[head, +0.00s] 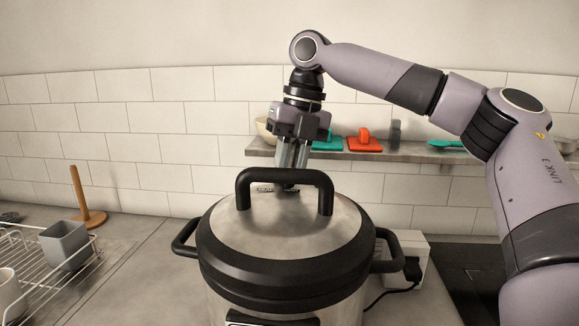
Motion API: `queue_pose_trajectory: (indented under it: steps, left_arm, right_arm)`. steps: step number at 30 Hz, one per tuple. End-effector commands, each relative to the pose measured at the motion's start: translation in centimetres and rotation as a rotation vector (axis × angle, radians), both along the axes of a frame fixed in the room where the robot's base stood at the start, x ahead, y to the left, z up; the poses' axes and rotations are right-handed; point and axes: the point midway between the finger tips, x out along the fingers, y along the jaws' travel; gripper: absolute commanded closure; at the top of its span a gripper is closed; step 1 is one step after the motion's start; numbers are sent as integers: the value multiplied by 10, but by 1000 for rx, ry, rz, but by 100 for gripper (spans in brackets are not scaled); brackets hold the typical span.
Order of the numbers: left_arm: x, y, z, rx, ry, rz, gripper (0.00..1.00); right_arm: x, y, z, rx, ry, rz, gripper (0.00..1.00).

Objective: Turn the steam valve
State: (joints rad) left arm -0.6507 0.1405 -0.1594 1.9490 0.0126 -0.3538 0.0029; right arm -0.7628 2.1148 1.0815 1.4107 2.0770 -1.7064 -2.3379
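A large pressure cooker (250,228) with a steel lid and black rim stands on the counter in the middle of the head view. A black arched handle (285,178) spans its lid. My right gripper (291,162) points down behind this handle, over the back of the lid. The handle partly hides its fingertips. I cannot tell whether the fingers are apart or closed on something. The steam valve cannot be made out; a small dark part with a label (264,188) shows at the lid's back, beside the fingertips. My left gripper is not in view.
A wire rack (42,278) with a grey cup (64,244) stands at the left. A wooden paper towel holder (88,215) stands behind it. A wall shelf (420,153) with red and teal items runs behind the gripper. A white box (411,255) with a cord sits right of the cooker.

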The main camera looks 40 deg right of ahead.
Motion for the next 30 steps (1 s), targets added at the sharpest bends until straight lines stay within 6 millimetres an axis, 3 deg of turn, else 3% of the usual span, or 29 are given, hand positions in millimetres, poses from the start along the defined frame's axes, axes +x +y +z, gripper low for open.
queue_pose_trajectory:
  steps: [8, 30]
  left_arm:
    - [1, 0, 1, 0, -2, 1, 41]
    - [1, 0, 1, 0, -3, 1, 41]
  right_arm:
    - [2, 3, 2, -1, -7, -141, 100]
    - [11, 15, 2, 0, -10, -741, 100]
